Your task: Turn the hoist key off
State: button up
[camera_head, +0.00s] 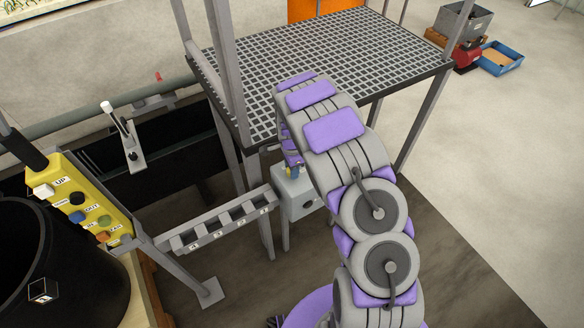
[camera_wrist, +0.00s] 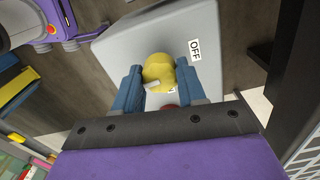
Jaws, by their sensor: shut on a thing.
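The hoist key is a yellow round knob (camera_wrist: 158,72) on the face of a grey box (camera_wrist: 115,50) in the wrist view. A white "OFF" label (camera_wrist: 195,50) is on the box to the right of the knob. My gripper (camera_wrist: 160,76) is shut on the knob, with a blue finger on each side of it. A small red part (camera_wrist: 168,107) shows just below the knob, partly hidden by my gripper. In the head view the grey box (camera_head: 297,196) stands beside the platform leg, and my arm hides part of it.
A grated platform (camera_head: 320,55) on metal legs stands behind the box. A slotted rail (camera_head: 220,222) runs left from the box. A yellow button panel (camera_head: 85,205) and a black barrel (camera_head: 50,265) are at the left. Open floor lies to the right.

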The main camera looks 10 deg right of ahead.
jog(key=shift+w+m, duration=0.1)
jog(key=shift+m, duration=0.3)
jog(key=o, duration=1)
jog(key=shift+a, duration=0.15)
jog(key=shift+o, duration=0.2)
notch_tip(320, 180, up, 17)
jog(key=p, duration=0.2)
jog(key=shift+r, duration=0.2)
